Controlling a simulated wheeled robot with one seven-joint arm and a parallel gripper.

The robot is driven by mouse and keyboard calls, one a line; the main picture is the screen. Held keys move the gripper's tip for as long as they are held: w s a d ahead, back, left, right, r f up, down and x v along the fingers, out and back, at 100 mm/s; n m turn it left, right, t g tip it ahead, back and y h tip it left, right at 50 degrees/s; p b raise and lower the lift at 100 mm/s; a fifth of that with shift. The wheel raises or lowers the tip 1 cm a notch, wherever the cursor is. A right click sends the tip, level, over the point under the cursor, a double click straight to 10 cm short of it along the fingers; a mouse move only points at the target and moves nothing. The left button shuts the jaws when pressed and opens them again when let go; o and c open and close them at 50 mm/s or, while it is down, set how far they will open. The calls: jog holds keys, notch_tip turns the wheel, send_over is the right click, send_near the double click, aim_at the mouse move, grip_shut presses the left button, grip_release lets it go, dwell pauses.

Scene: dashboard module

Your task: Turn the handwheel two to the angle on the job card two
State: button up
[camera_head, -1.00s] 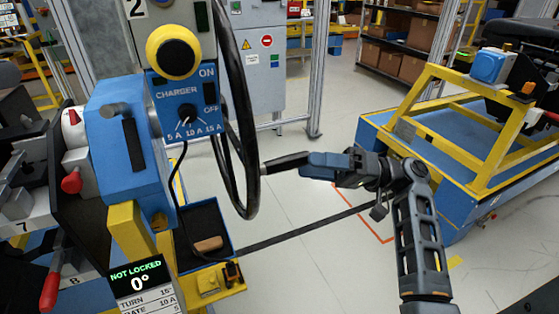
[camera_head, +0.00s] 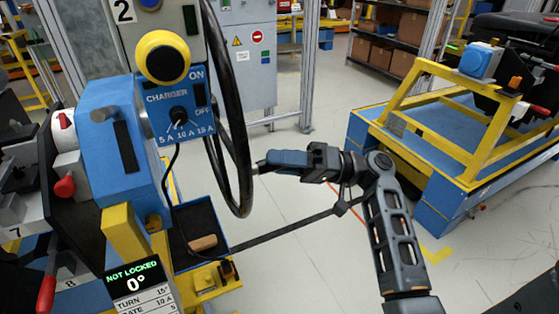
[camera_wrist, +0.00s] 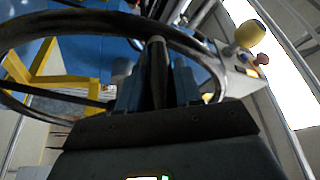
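Handwheel two (camera_head: 240,150) is a large dark wheel, seen nearly edge-on, on the station marked 2. Its crank handle (camera_head: 262,166) sticks out to the right, largely hidden by my gripper (camera_head: 272,162). In the wrist view the dark handle (camera_wrist: 157,75) stands between the blue fingers of my gripper (camera_wrist: 156,90), with the rim (camera_wrist: 60,22) beyond. The fingers look open around it; contact is unclear. Job card two (camera_head: 138,290) reads "NOT LOCKED", 0°, turn 15°, with a 10 A line below.
A charger panel (camera_head: 172,108) with a knob and a yellow-ringed button (camera_head: 166,57) sit left of the wheel. A small tray (camera_head: 190,238) holds a brown-handled item below. A blue and yellow cart (camera_head: 400,165) stands at right. The floor between is mostly clear.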

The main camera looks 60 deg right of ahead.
grip_shut()
jog(key=shift+f+b, duration=0.85)
jog(key=shift+b, duration=0.2)
jog(key=w+d+f+n+y+b, duration=0.2)
jog(key=f+n+b, duration=0.5)
jog(key=f+b, duration=0.5)
jog(key=w+y+b, duration=0.1)
jog(key=b, duration=0.6)
jog(key=shift+n+g+b, duration=0.3)
jog(key=shift+b, duration=0.1)
jog(key=shift+f+y, duration=0.1)
jog(key=shift+y, duration=0.2)
jog(key=shift+o, duration=2.3)
grip_release()
